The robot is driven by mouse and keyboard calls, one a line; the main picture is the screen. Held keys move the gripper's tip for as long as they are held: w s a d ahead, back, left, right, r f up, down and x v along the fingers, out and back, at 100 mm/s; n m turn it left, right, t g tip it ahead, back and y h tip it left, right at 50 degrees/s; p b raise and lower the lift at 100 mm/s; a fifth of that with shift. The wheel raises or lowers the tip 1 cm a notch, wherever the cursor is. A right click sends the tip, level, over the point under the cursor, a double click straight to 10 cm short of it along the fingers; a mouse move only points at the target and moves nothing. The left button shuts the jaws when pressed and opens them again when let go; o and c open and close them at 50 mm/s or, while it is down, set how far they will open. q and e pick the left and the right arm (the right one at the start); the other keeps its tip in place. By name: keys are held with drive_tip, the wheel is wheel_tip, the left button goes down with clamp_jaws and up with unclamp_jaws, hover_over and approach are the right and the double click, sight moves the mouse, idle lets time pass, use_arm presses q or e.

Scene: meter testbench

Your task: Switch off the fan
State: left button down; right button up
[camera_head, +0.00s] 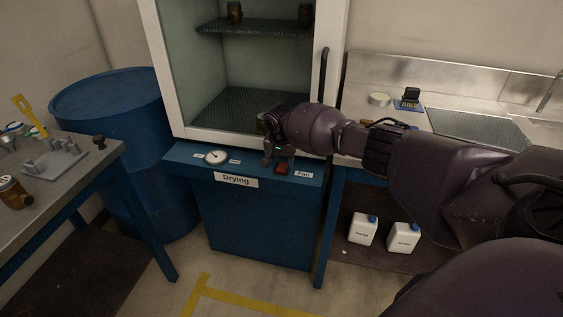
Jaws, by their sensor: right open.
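The fan switch (283,169) is a small red rocker on the blue front ledge of the drying cabinet. A white "Fan" label (304,174) is to its right. My right gripper (268,159) is open and points down just to the left of the switch and slightly above it. I cannot tell whether a finger touches the ledge. The switch's on or off position is too small to tell. My left gripper is not in view.
A round dial (217,156) sits on the same ledge, left of the "Drying" label (237,181). The cabinet's white door frame (327,45) with a dark handle stands behind my right arm. A blue barrel (110,95) and a workbench (95,150) are at left. A sink counter (350,90) is at right.

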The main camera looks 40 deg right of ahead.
sight(280, 169)
wheel_tip(280, 169, up, 9)
drive_tip(key=p, duration=0.2)
drive_tip(key=shift+s+a, duration=0.4)
drive_tip(key=shift+a, duration=0.05)
drive_tip(key=shift+r, duration=0.1)
